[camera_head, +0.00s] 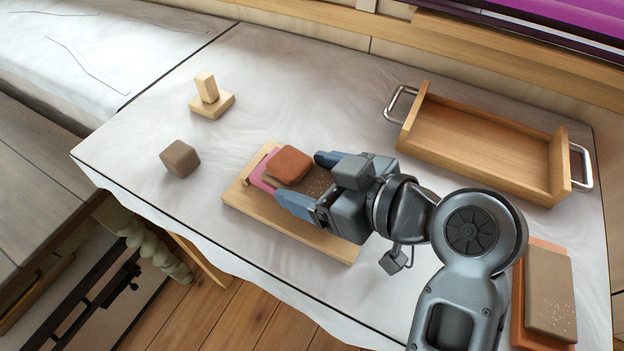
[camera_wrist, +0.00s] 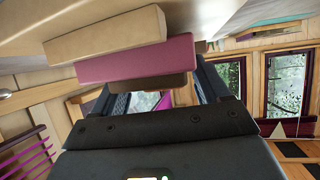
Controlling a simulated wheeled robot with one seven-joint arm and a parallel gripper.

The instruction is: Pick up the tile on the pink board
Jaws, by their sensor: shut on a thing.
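The palm hides the tile's right end. In the wrist view the pink board (camera_wrist: 135,60) shows as a band, with a dark brown edge (camera_wrist: 150,82), likely the tile, between the fingers (camera_wrist: 165,95). Whether the tile is clear of the board I cannot tell.
A wooden board (camera_head: 300,235) lies under the pink board. A wooden tray (camera_head: 480,150) with metal handles stands at the back right. Another brown tile (camera_head: 550,290) lies on an orange board (camera_head: 522,300). A grey-brown cube (camera_head: 180,158) and pale blocks (camera_head: 212,104) stand left.

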